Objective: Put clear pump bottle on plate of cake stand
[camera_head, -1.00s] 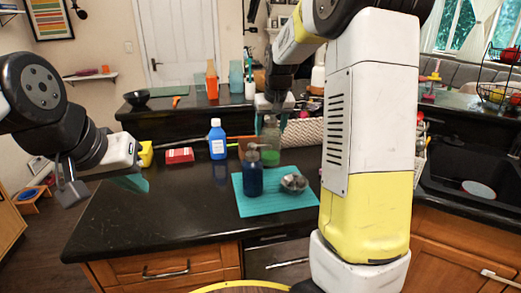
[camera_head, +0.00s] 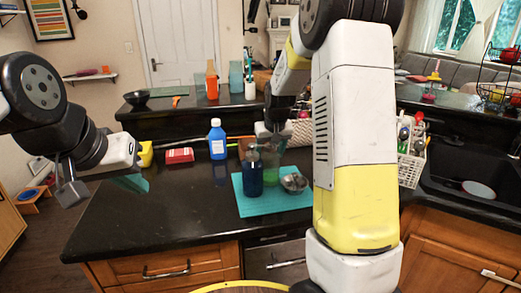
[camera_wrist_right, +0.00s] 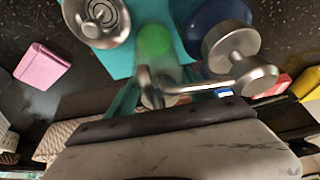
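The clear pump bottle (camera_head: 271,172) with green liquid stands on the teal mat, behind and right of a dark blue pump bottle (camera_head: 252,178). The right wrist view shows the clear bottle's green liquid (camera_wrist_right: 154,40) and its metal pump. My right gripper (camera_head: 270,142) is just above the clear bottle, pointing down. In the right wrist view, its teal fingers (camera_wrist_right: 163,97) are apart on either side of the bottle's top. I cannot surely identify the cake stand.
A shiny metal dish (camera_head: 293,182) sits on the teal mat (camera_head: 243,207). A blue bottle (camera_head: 217,140) and red box (camera_head: 180,156) stand behind. A utensil caddy (camera_head: 411,165) and sink (camera_head: 470,180) are right. The left front counter is clear.

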